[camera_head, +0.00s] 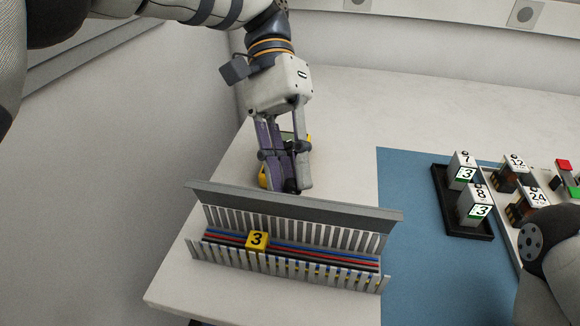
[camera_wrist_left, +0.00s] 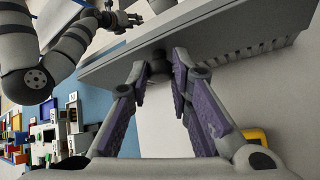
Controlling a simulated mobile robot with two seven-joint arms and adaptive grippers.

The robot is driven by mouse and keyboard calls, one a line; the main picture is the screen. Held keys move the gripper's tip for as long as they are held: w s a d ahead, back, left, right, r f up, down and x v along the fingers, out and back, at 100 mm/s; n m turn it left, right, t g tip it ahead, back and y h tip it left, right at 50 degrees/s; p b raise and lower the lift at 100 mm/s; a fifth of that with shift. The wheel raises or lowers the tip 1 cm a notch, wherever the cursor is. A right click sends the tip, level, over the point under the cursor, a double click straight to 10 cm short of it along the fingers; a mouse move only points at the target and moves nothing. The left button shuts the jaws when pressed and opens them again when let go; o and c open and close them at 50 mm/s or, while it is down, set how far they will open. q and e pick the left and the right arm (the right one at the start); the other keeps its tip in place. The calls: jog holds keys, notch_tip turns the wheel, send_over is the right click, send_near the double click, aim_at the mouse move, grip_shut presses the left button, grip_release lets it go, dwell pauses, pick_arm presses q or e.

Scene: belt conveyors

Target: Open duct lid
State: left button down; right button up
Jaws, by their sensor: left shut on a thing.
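The wiring duct (camera_head: 212,252) with slotted walls stands open on the white table, with red, blue and dark wires inside. A yellow marker with a 3 (camera_head: 257,240) sits over the wires. The long grey duct lid (camera_head: 330,210) is tilted up along the duct's back side. It crosses the top of the left wrist view (camera_wrist_left: 200,32). My left gripper (camera_head: 287,188) points down behind the lid. Its fingertips are shut on a dark knob (camera_wrist_left: 158,66) on the lid. My right gripper (camera_wrist_left: 122,20) shows small in the left wrist view; its jaws are unclear.
A yellow-edged device (camera_head: 263,178) lies behind my left gripper, mostly hidden. A blue mat (camera_head: 410,250) is right of the duct. A black tray (camera_head: 448,215) holds modules numbered 7 and 8; more modules (camera_head: 513,172) stand farther right. The table's back is clear.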

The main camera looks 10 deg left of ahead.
pick_arm(q)
jog(key=shift+f, duration=0.1)
jog(key=c, duration=1.5)
grip_release()
jog(key=shift+o, duration=0.2)
notch_tip(320, 180, up, 10)
